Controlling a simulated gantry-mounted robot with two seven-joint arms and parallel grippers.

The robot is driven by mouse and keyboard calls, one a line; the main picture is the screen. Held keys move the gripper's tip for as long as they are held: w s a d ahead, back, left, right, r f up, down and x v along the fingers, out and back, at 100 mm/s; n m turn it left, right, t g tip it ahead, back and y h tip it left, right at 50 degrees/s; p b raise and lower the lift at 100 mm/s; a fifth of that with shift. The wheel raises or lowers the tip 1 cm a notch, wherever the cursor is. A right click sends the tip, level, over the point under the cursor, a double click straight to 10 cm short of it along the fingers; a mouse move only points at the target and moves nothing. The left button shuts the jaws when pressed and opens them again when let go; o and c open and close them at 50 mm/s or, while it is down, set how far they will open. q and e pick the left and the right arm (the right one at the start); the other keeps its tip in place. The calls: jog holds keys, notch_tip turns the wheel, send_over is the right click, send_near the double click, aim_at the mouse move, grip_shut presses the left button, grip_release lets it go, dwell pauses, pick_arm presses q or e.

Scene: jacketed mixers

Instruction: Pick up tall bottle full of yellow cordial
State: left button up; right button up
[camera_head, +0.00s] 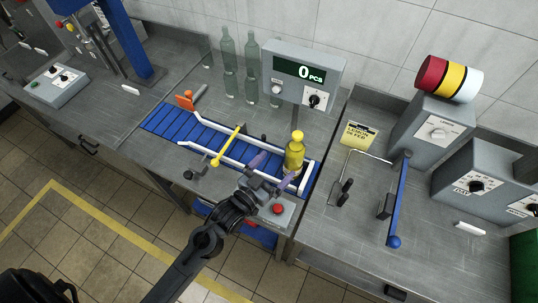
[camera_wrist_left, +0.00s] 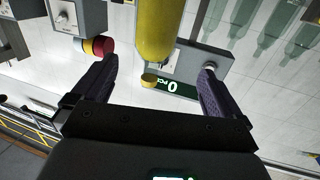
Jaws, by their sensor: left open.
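The tall bottle of yellow cordial (camera_head: 294,155) stands upright at the right end of the blue roller conveyor. In the left wrist view the bottle (camera_wrist_left: 160,28) appears upside down between and beyond the fingers, with its yellow cap (camera_wrist_left: 149,81) showing. My left gripper (camera_head: 279,164) is open, just in front of the bottle, with its purple fingers spread. In the left wrist view the gripper (camera_wrist_left: 156,70) holds nothing, and I cannot tell whether a finger touches the bottle. My right gripper is not in view.
A yellow bar (camera_head: 227,147) crosses the conveyor (camera_head: 183,125) left of the bottle. A counter box (camera_head: 302,72) reading 0 PCS stands behind on a post. Several clear bottles (camera_head: 228,65) stand at the back. A red-button box (camera_head: 277,210) is below the gripper. A blue-handled lever (camera_head: 399,205) stands right.

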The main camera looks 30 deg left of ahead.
aim_at(290, 158)
pick_arm(q)
jog(key=shift+w+d+f+b, duration=0.25)
jog(key=shift+d+f+b, duration=0.4)
jog(key=shift+d, duration=0.2)
jog(key=shift+w+d, duration=0.1)
jog(key=shift+w, duration=0.15)
jog(key=w, duration=0.4)
jog(key=shift+w+d, duration=0.1)
jog(key=shift+w, duration=1.05)
jog(key=shift+w+d, duration=0.15)
jog(key=shift+w, duration=0.85)
jog(key=shift+w+d, duration=0.15)
jog(key=shift+w, duration=0.85)
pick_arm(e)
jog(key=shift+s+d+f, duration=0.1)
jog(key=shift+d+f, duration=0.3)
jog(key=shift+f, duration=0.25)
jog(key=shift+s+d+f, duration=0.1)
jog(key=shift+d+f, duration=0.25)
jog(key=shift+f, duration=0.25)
pick_arm(q)
jog(key=c, duration=0.6)
grip_shut()
jog(key=shift+r, duration=0.2)
